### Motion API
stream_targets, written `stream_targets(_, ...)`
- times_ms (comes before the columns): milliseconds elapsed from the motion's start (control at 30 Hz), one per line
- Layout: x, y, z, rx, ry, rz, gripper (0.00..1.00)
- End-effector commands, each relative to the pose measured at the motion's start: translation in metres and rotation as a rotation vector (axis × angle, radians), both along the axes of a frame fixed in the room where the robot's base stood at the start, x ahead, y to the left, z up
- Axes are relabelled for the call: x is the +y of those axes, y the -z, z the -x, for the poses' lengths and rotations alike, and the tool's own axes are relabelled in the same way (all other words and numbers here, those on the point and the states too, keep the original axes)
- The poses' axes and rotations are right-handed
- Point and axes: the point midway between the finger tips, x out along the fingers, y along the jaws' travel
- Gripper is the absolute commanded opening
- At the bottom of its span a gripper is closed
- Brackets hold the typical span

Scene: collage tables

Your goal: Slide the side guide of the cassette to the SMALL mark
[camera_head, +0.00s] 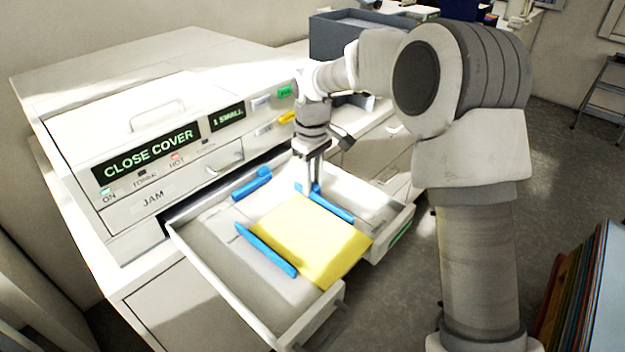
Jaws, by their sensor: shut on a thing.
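The cassette (208,282) is a pale open drawer pulled out from the machine. Two parallel blue side guides lie in it, one on the left (265,251) and one on the right (335,210). A yellow paper stack (310,240) lies between them. Another blue guide (251,184) is at the cassette's back left. My gripper (314,187) points down into the cassette and is shut on the right side guide near its back end. The fingertips partly cover the guide there. I cannot make out the SMALL mark on the cassette floor.
The white machine (145,100) stands behind, with panels reading "CLOSE COVER" (146,150) and "1 SMALL" (227,116). The cassette walls surround the guides. Bare floor shows at the right, with coloured upright boards (575,290) at the lower right and a step ladder (605,95) beyond.

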Motion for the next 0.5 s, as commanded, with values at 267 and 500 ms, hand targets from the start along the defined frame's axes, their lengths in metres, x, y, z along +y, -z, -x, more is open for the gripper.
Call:
stream_targets(267, -0.0025, -0.0016, -0.0040, -0.002, -0.001, -0.001, 0.00)
stream_targets(500, -0.0023, -0.0009, -0.0039, -0.003, -0.001, 0.000, 0.41)
